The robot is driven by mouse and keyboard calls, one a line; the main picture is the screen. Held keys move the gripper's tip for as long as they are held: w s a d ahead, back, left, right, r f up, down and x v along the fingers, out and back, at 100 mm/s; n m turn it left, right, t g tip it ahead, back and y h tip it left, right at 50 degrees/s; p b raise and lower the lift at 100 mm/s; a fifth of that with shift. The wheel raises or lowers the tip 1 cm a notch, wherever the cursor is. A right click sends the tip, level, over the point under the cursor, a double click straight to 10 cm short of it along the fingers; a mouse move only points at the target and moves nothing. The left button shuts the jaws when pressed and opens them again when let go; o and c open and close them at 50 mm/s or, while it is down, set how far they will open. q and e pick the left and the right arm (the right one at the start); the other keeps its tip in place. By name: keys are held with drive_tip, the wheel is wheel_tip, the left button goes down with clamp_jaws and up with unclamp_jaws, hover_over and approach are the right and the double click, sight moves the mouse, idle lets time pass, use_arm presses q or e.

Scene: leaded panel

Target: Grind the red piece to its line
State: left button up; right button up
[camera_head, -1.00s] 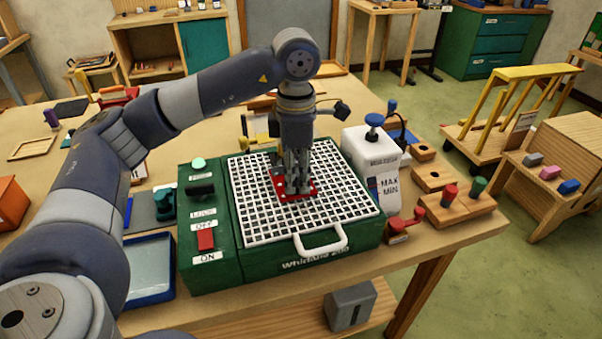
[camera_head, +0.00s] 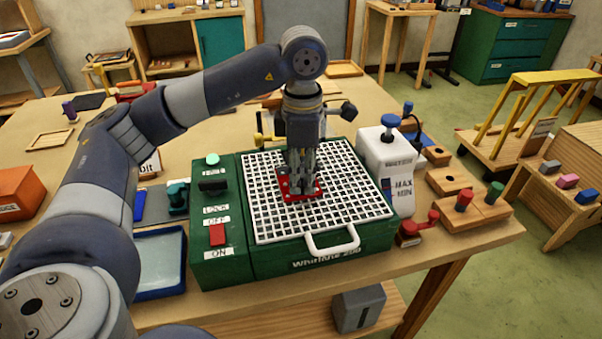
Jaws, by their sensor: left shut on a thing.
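The red piece (camera_head: 285,191) lies flat on or just above the white grid top (camera_head: 346,211) of the green grinder (camera_head: 280,262), left of the grid's centre. My left gripper (camera_head: 301,188) points straight down and is shut on the red piece, covering part of it. The line on the piece cannot be made out. The grinder's left panel has a red switch (camera_head: 217,235) between the OFF and ON labels, a dark latch (camera_head: 213,186) above the LOCK label and a pale green button (camera_head: 212,160). My right gripper is not in view.
A white water tank (camera_head: 385,165) with a blue knob stands at the grinder's right. A wooden block with red and green pegs (camera_head: 470,210) sits near the table's right edge. A blue tray (camera_head: 160,262) lies left of the grinder. The grid's front and right are clear.

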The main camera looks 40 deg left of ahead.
use_arm(q)
drive_tip(key=shift+s+d, duration=1.3)
drive_tip(key=shift+d, duration=0.2)
drive_tip(key=o, duration=1.1)
drive_tip(key=shift+c, duration=0.2)
wheel_tip(320, 180, up, 12)
